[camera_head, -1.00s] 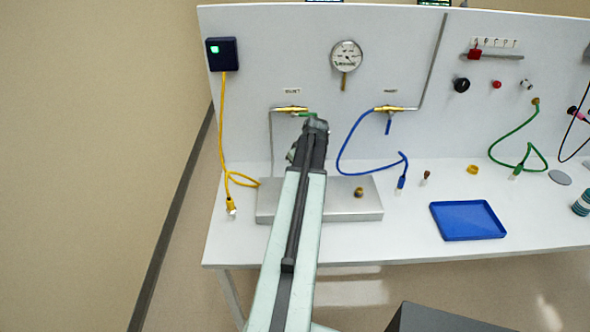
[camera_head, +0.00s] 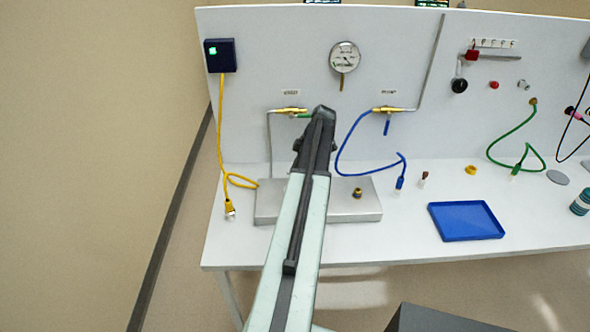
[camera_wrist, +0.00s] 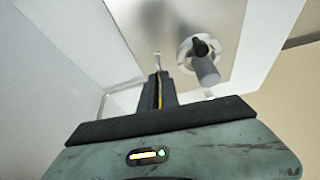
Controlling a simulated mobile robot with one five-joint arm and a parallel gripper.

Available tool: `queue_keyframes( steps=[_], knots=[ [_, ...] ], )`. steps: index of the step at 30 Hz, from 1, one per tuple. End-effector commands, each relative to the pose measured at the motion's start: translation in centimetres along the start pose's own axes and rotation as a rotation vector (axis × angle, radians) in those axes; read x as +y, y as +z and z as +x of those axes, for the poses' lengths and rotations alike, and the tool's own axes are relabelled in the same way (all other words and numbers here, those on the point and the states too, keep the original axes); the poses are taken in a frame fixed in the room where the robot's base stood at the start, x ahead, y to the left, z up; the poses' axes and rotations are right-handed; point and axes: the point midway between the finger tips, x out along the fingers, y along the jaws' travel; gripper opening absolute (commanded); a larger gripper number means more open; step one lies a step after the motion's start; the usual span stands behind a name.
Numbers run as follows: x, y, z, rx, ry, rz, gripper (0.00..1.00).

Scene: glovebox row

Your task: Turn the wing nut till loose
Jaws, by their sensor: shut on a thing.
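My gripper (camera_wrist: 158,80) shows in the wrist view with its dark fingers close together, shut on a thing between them. A small pale stud (camera_wrist: 157,58) stands out just past the fingertips. The wing nut itself is mostly hidden by the fingers; a thin yellowish strip shows between them. In the head view my arm reaches over the grey metal block (camera_head: 345,207) on the bench, and its dark end hides the gripper and whatever it holds. A small brass fitting (camera_head: 357,193) sits on the block, right of my arm.
In the wrist view a grey cylinder on a round pale flange (camera_wrist: 203,62) stands close right of the fingers. A blue hose (camera_head: 340,160) hangs right of my arm, a yellow cable (camera_head: 222,150) left.

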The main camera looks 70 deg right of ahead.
Motion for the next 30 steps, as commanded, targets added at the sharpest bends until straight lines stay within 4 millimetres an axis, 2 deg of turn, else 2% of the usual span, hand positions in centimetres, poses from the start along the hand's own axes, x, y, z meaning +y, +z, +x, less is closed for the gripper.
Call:
queue_keyframes(
  steps=[9, 22, 25, 30],
  knots=[
    [-0.07, 0.17, 0.06, -0.006, -0.036, -0.075, 0.0],
    [-0.12, 0.17, 0.06, -0.006, -0.04, -0.083, 0.0],
    [-0.11, 0.16, 0.06, -0.005, -0.039, -0.082, 0.27],
    [-0.03, 0.09, 0.05, -0.004, -0.037, -0.082, 0.27]
  ],
)
